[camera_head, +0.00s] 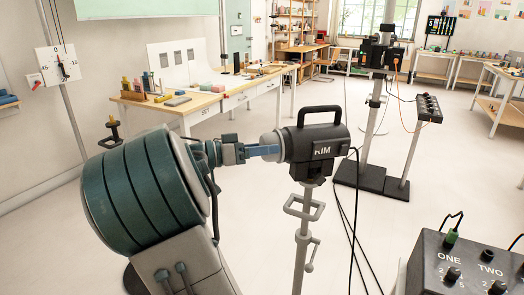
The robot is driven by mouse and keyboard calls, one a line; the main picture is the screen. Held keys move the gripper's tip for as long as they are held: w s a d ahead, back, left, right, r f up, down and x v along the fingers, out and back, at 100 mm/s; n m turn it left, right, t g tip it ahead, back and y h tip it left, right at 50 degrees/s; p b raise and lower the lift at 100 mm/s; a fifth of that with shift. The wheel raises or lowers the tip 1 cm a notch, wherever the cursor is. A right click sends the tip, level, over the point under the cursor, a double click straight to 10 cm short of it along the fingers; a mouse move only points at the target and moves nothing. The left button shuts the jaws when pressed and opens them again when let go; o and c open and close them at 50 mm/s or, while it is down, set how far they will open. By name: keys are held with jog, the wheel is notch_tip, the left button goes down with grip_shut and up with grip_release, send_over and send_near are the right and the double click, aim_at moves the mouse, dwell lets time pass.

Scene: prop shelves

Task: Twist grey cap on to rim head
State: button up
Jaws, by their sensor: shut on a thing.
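The rim head (312,143) is a black lamp head with a top handle and a "RIM" label, on a grey stand in the middle of the view. The light grey cap (268,138) is at the left, front end of the head, in line with it. It looks to be against the head; I cannot tell whether it is seated. My gripper (270,151) reaches in from the left with blue fingers and is shut on the cap. The fingers and the head hide part of the cap.
A black control box (468,268) with dials marked ONE and TWO is at the bottom right. Another stand (370,180) with cables rises behind the rim head. A workbench (215,103) is at the back left. Open floor lies between.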

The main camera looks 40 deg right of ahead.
jog(key=shift+f+m+b, duration=0.1)
jog(key=shift+m+b, duration=0.7)
jog(key=shift+b, duration=0.85)
jog(key=shift+m+b, duration=0.7)
jog(key=shift+b, duration=0.45)
jog(key=shift+b, duration=0.55)
jog(key=shift+d+m+b, duration=0.1)
jog(key=shift+m+b, duration=1.4)
jog(key=shift+b, duration=1.1)
jog(key=o, duration=1.2)
jog(key=shift+d, duration=0.1)
jog(key=shift+c, duration=0.2)
